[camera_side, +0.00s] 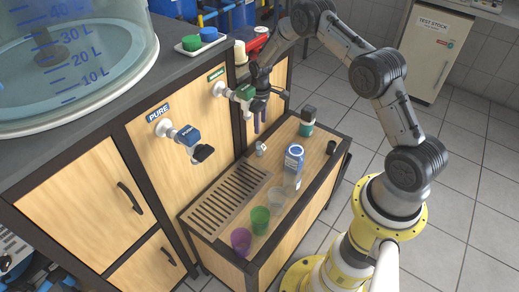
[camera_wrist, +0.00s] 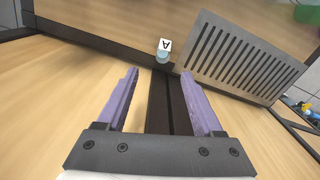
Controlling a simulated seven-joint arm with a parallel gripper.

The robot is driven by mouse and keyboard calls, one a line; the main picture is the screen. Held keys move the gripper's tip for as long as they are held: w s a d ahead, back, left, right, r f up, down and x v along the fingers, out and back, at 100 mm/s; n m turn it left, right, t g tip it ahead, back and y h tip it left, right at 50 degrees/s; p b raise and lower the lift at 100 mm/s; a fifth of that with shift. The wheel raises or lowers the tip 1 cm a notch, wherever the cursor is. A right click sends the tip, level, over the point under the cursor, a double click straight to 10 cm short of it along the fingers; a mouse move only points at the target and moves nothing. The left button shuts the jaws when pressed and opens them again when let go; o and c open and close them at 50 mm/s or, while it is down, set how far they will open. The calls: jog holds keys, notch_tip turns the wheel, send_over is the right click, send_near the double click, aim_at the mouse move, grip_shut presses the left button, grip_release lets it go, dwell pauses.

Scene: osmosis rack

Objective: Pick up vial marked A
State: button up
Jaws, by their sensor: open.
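The vial marked A (camera_wrist: 163,56) stands on the wooden bench top in the wrist view, its white label with the letter A facing up and its body pale blue. In the side view the small whitish vial (camera_side: 261,149) is near the back of the bench, by the end of the drain grate. My gripper (camera_wrist: 160,72) is open and empty, its two purple fingers apart. The vial shows beyond the fingertips, roughly in line with the gap between them. In the side view my gripper (camera_side: 260,125) hangs above the vial, close to the cabinet front, not touching it.
The slotted drain grate (camera_side: 228,199) lies left of the vial. A blue-labelled carton or bottle (camera_side: 293,163), a dark-capped bottle (camera_side: 307,122), a green cup (camera_side: 260,220) and a purple cup (camera_side: 241,241) stand on the bench. Taps (camera_side: 185,138) stick out from the cabinet.

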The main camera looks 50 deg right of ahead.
send_over(260, 144)
jog(key=f, duration=0.6)
jog(key=shift+w+d, duration=0.15)
jog(key=shift+d, duration=0.15)
jog(key=shift+a+f, duration=0.15)
jog(key=shift+f, duration=1.2)
jog(key=shift+a+f, duration=0.15)
jog(key=shift+f, duration=1.15)
grip_shut()
